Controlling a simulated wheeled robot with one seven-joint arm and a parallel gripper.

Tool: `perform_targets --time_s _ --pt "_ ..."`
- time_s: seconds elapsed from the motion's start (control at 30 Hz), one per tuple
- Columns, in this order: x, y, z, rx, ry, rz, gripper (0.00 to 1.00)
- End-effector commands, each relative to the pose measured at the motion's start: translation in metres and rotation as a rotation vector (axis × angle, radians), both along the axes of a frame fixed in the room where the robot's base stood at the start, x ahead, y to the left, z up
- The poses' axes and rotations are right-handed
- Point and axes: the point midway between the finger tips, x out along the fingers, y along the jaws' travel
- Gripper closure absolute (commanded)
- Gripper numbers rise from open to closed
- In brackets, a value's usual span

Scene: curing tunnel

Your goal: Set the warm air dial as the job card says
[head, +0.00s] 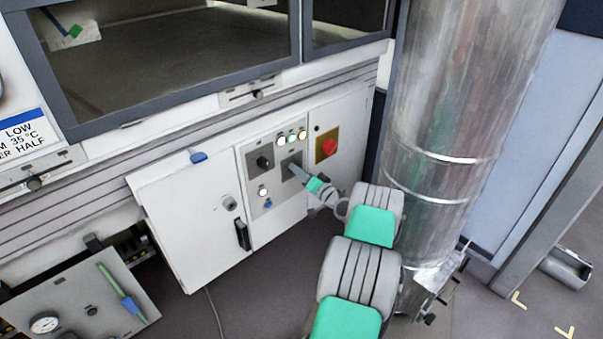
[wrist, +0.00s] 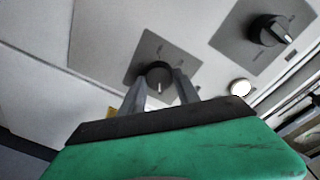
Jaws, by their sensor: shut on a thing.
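My gripper (head: 293,168) reaches the grey control panel (head: 253,185) on the white cabinet in the head view. In the wrist view its two fingers are shut on a black dial (wrist: 155,71), one on each side. A white pointer mark on this dial faces down toward my gripper. The small markings on its grey plate are too blurred to read. In the head view my gripper covers this dial.
A second black dial (head: 263,162) is beside the held one, also in the wrist view (wrist: 268,30). A red button (head: 328,148) on yellow is to the right. A large metal duct (head: 440,110) stands close right of my arm.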

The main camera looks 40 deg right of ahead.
Motion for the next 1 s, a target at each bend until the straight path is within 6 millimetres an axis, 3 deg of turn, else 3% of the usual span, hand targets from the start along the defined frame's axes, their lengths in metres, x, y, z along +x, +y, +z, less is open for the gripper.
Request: perform_targets --time_s 0.07,0.1,0.37,0.67,1.0 --pt "0.002 0.003 0.002 0.001 -0.003 0.009 1.0" --pt "0.002 0.003 0.002 0.001 -0.003 0.009 0.61" --pt "0.0 0.0 0.001 -0.001 -0.002 0.003 0.4" --pt "-0.006 -0.001 0.001 -0.002 0.0 -0.001 0.4" --pt "-0.068 0.003 0.005 0.0 -0.001 -0.002 0.4"
